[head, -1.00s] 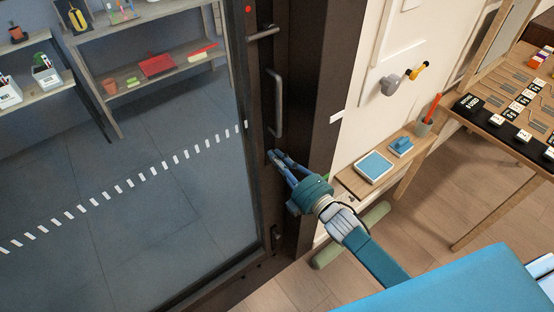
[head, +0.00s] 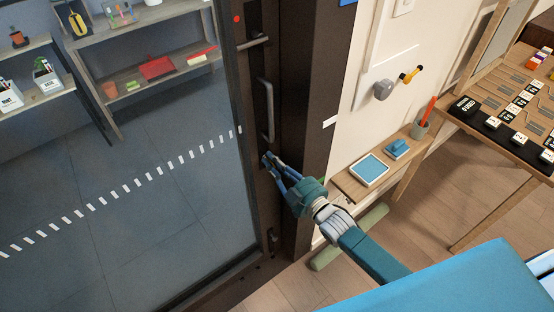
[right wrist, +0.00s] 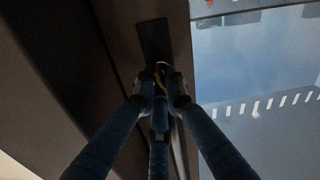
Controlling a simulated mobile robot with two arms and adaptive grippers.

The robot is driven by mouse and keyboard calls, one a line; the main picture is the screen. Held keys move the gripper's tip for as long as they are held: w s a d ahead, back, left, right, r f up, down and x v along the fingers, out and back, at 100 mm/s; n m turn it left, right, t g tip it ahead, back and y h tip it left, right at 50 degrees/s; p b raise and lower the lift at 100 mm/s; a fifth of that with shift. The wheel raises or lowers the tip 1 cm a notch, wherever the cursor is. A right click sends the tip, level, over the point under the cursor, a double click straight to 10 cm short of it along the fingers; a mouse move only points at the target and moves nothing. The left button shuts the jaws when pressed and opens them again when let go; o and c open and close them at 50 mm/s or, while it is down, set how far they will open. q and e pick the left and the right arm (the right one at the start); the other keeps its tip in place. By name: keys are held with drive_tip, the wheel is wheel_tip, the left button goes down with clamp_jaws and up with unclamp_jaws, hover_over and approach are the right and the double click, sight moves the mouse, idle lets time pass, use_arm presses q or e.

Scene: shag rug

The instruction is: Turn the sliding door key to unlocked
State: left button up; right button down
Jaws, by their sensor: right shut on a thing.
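The dark-framed sliding glass door (head: 130,190) fills the left of the head view. It has a long vertical handle (head: 269,110). My right gripper (head: 267,160) is at the dark frame just below this handle. In the right wrist view its fingertips (right wrist: 160,85) close around a small key with a yellowish edge (right wrist: 160,74), set against a dark plate. The fingers hide most of the key, so I cannot tell its turn angle. My left gripper is out of view.
A red dot (head: 237,19) shows on the door frame. Shelves with pots and boxes (head: 150,70) stand behind the glass. To the right are a wall with hooks (head: 384,89), a small wooden shelf (head: 350,186) and a table with tiles (head: 520,125).

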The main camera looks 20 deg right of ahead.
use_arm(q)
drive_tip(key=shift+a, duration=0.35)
use_arm(e)
drive_tip(key=shift+w+d+f+m, duration=0.1)
drive_tip(key=shift+f+m, duration=0.05)
drive_tip(key=shift+m, duration=0.75)
drive_tip(key=shift+w+d+f+m, duration=0.1)
drive_tip(key=shift+m, duration=0.8)
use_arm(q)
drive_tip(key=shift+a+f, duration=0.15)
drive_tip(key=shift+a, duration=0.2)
use_arm(e)
drive_tip(key=shift+s+a+f, duration=0.15)
drive_tip(key=shift+s+a, duration=0.05)
drive_tip(key=shift+a, duration=0.1)
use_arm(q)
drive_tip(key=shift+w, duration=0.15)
